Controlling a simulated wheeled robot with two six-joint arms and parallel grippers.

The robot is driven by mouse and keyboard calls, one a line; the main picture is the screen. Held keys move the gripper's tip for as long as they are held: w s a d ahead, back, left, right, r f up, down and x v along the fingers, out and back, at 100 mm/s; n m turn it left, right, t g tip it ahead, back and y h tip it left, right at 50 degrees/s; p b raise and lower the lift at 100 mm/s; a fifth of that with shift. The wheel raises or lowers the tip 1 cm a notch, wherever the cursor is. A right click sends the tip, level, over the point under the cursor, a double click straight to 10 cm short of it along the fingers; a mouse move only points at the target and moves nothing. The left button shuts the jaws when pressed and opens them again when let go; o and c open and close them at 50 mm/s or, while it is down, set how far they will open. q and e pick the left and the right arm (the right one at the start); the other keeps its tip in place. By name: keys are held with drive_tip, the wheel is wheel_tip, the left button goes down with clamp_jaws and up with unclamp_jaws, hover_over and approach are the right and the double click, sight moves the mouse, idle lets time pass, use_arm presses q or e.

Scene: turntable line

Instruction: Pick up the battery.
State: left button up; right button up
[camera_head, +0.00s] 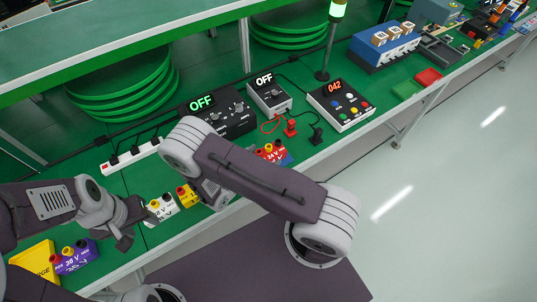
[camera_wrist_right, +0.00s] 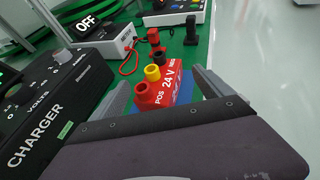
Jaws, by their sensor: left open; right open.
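A red 24 V battery (camera_head: 268,152) stands on the green bench, partly hidden by my right arm in the head view. In the right wrist view the red battery (camera_wrist_right: 168,90) is ahead, between the two fingers of my right gripper (camera_wrist_right: 166,88), which is open; I cannot tell if they touch it. That gripper is hidden in the head view. A white 30 V battery (camera_head: 160,208), a yellow battery (camera_head: 186,196) and a purple 36 V battery (camera_head: 74,258) stand further left. My left gripper (camera_head: 130,222) is open and empty, between the purple and white ones.
A black charger (camera_head: 230,122) reading OFF stands close left of the red battery. A white OFF tester (camera_head: 270,98) with red and black clips (camera_head: 290,128) and a 042 button box (camera_head: 341,108) stand behind. A yellow bin (camera_head: 32,264) is at bottom left.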

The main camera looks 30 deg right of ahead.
sight(277, 146)
drive_tip(key=p+x, duration=0.1)
drive_tip(key=x, duration=0.4)
drive_tip(key=shift+s+d, duration=0.1)
drive_tip(key=shift+d, duration=0.25)
drive_tip(key=shift+d+f, duration=0.1)
drive_tip(key=shift+d, duration=0.05)
clamp_jaws()
